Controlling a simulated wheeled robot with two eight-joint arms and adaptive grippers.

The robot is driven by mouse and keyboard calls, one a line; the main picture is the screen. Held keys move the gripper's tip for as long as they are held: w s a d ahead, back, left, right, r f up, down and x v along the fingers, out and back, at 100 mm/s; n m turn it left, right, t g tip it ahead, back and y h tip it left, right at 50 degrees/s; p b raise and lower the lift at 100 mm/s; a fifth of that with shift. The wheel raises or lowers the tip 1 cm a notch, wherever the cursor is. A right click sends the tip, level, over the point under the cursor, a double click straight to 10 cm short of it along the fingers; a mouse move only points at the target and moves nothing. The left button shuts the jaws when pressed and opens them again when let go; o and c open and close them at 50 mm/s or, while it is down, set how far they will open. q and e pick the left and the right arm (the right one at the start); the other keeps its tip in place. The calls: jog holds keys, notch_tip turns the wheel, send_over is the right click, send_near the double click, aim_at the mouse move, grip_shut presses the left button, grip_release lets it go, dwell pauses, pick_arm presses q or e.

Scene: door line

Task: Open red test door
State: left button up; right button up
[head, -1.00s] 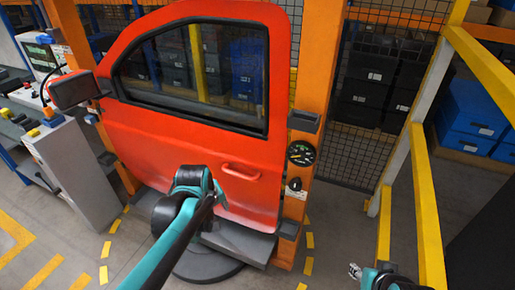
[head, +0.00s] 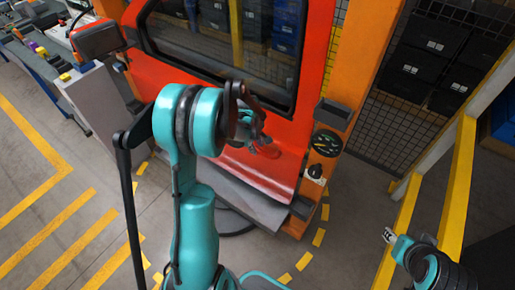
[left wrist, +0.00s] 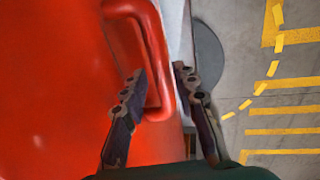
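The red test door (head: 308,110), with a dark window, stands against an orange frame in the head view. Its red handle (left wrist: 161,60) shows closely in the left wrist view; in the head view my left arm and gripper partly cover it. My left gripper (left wrist: 160,72) is at the handle, with its dark fingers apart. The handle's bar lies between the fingers, one on the loop side and one on the outer side. I cannot tell whether they touch it. My right gripper (head: 390,237) is low at the right, away from the door; its fingers are too small to read.
An orange post (head: 365,75) with a round gauge (head: 326,143) is right of the door. A yellow rail (head: 457,190) stands near my right arm. A grey cabinet (head: 103,105) is at the left. Dashed yellow marks (head: 304,261) curve over open floor.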

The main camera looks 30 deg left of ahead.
pick_arm(q)
jog(key=shift+f, duration=0.7)
